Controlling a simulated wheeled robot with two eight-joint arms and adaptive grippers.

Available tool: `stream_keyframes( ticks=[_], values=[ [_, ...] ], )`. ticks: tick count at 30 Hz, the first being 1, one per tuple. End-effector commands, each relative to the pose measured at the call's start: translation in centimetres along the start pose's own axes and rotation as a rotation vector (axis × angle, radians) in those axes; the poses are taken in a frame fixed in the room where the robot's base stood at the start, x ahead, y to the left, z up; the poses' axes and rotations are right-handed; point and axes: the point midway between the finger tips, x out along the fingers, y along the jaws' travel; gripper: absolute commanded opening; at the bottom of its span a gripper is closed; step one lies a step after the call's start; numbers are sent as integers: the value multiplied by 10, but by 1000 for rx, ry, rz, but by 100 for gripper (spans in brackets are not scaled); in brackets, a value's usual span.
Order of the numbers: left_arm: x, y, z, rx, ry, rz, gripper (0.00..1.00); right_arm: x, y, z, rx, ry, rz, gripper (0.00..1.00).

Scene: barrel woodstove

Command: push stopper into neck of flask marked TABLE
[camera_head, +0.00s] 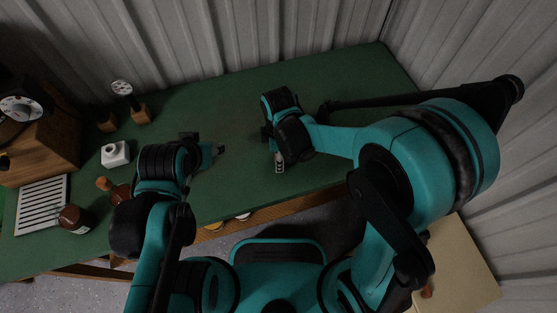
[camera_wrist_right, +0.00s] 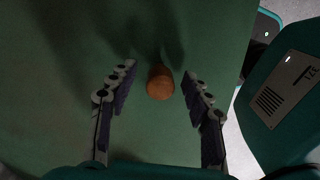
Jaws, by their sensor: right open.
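An orange-brown stopper (camera_wrist_right: 160,83) is on the green table in the right wrist view, between the two fingers of my right gripper (camera_wrist_right: 158,82). There is a gap on each side of it. My right gripper (camera_head: 280,163) is open and low over the table's middle in the head view, where the stopper is hidden. My left gripper (camera_head: 213,148) is left of it; its jaws are too small to judge. A brown flask (camera_head: 75,218) stands at the left by the front edge. A second brown flask (camera_head: 121,192) is partly behind my left arm. I cannot read a TABLE mark.
A white slatted rack (camera_head: 42,203), a white block (camera_head: 115,154) and a wooden box with a dial (camera_head: 38,135) are on the left. Wooden-based items (camera_head: 140,113) stand behind. The green table's (camera_head: 350,85) back right is clear, with a corrugated wall behind.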

Motion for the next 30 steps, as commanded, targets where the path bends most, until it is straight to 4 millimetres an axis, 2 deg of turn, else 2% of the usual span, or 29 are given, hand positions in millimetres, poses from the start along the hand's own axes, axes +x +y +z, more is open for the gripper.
stream_keyframes(
  ticks=[2, 8, 9, 13, 24, 30],
  values=[
    [5, 0, 4, 0, 0, 0, 45, 11, 0, 0, 1, 0, 0, 50],
    [4, 0, 3, 0, 0, 0, 45, 10, 0, 0, 1, 0, 0, 50],
    [4, 0, 3, 0, 0, 0, 45, 10, 0, 0, 1, 0, 0, 44],
    [4, 0, 2, 0, 0, 0, 45, 10, 0, 0, 1, 0, 0, 10],
    [3, 0, 2, 0, 0, 0, 45, 9, 0, 0, 2, 0, 1, 10],
    [-4, 0, -3, 0, 0, 0, 45, -6, 0, 0, 2, 0, 1, 10]
  ],
)
